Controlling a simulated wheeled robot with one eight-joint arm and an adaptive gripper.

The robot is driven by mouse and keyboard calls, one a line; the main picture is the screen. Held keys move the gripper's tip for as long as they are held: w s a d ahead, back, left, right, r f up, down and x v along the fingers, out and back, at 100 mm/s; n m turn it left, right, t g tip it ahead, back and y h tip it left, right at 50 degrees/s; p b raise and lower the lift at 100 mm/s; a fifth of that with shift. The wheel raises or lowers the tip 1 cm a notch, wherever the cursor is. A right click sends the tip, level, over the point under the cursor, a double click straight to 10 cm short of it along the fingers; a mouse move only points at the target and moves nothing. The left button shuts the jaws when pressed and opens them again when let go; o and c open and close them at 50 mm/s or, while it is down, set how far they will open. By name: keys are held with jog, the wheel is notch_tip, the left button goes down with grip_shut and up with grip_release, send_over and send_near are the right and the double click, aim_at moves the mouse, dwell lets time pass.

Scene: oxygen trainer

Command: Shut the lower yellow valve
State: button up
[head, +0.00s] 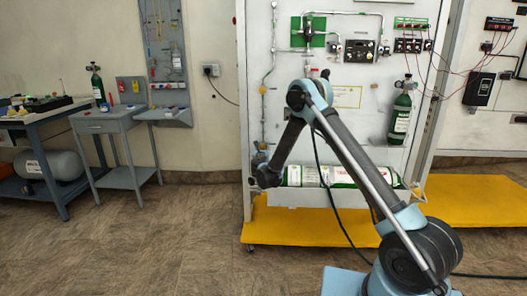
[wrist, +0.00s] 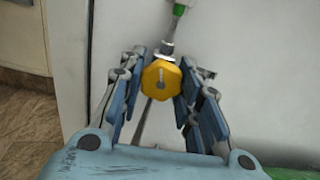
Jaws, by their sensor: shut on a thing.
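The lower yellow valve (wrist: 161,78) is a faceted yellow knob with a pale mark on its face, in the middle of the wrist view. It sits on a metal fitting below a pipe with a green part. My gripper (wrist: 162,70) has a finger on each side of the knob and is shut on it. Another yellow knob (head: 263,90) is higher on the same vertical pipe.
A green and white cylinder (head: 350,177) lies low on the panel, and a smaller green one (head: 401,115) stands at its right. The yellow base (head: 285,225) juts out below. A grey side table (head: 105,120) stands left, with open floor between.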

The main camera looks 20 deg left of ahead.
jog(key=m, duration=0.3)
jog(key=shift+m, duration=0.3)
jog(key=o, duration=1.1)
jog(key=v, duration=1.1)
jog(key=shift+s+f, duration=0.1)
jog(key=shift+s, duration=0.3)
